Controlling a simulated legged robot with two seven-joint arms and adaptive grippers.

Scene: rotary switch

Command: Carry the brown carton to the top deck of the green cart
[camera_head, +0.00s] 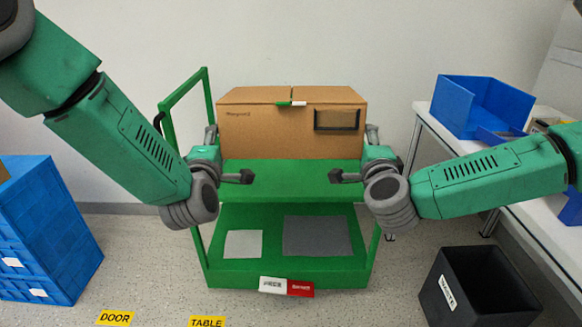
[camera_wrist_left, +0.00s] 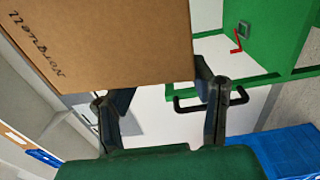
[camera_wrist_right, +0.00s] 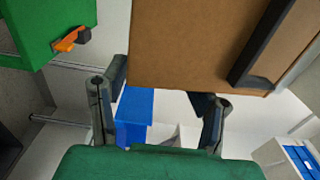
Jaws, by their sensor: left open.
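The brown carton (camera_head: 260,132) rests upright on the top deck (camera_head: 290,180) of the green cart, toward its back. A dark-framed window is on the right of its front face. My left gripper (camera_head: 226,157) is open and empty at the carton's left side, and my right gripper (camera_head: 357,157) is open at its right side. In each head-view pair, one finger is beside the carton and one in front over the deck. The carton also shows just beyond the fingers in the left wrist view (camera_wrist_left: 115,45) and right wrist view (camera_wrist_right: 190,45). Contact cannot be told.
The cart's lower deck (camera_head: 268,272) carries a light and a dark grey patch. Blue crates (camera_head: 45,235) stand at left. A black waste bin (camera_head: 478,288) stands at right, near a white table (camera_head: 432,125) with a blue bin (camera_head: 478,105). Open floor lies in front.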

